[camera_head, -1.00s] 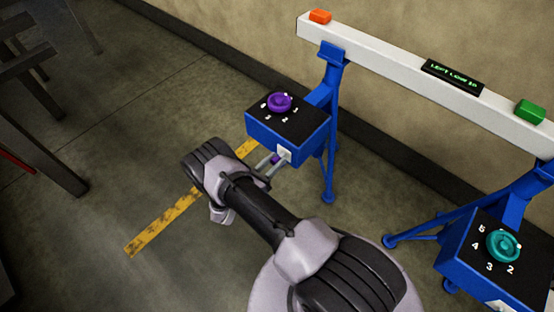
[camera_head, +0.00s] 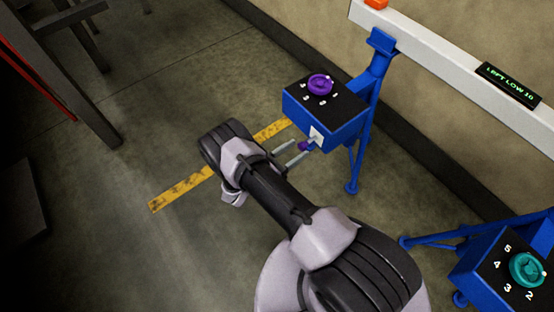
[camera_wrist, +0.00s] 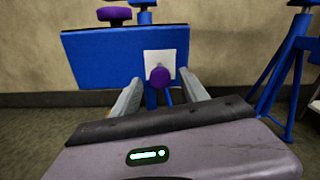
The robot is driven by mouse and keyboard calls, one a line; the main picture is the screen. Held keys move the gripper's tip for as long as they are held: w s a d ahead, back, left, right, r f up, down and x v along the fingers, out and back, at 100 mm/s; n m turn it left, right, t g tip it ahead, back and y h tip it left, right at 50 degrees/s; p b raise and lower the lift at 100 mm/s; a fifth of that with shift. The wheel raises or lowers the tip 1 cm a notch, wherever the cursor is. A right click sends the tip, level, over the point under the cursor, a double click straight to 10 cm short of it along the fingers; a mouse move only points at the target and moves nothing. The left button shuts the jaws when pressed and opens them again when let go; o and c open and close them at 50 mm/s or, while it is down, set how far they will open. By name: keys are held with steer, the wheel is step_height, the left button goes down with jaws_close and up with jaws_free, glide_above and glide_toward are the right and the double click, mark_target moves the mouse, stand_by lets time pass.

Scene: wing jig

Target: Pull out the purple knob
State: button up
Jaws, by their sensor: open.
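A small purple knob (camera_head: 305,146) sticks out from a white plate (camera_wrist: 158,63) on the side of a blue box (camera_head: 345,126). In the wrist view the knob (camera_wrist: 160,77) stands between my two finger tips and a little beyond them, with gaps on both sides. My gripper (camera_head: 300,148) is open and empty, reaching in toward the knob from the left in the head view. A flat purple dial (camera_head: 320,84) sits on the black numbered top of the same box. I cannot tell the exact depth between tips and knob.
A white beam (camera_head: 440,50) on a blue stand carries an orange block (camera_head: 376,3) and a display (camera_head: 508,84) reading LEFT LOW 10. A second blue box with a teal dial (camera_head: 527,268) stands at lower right. A yellow stripe (camera_head: 180,189) marks the open floor.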

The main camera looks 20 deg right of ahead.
steer(key=p+v, duration=0.1)
steer(key=v, duration=1.3)
steer(key=shift+a, duration=0.35)
steer(key=shift+s, duration=0.1)
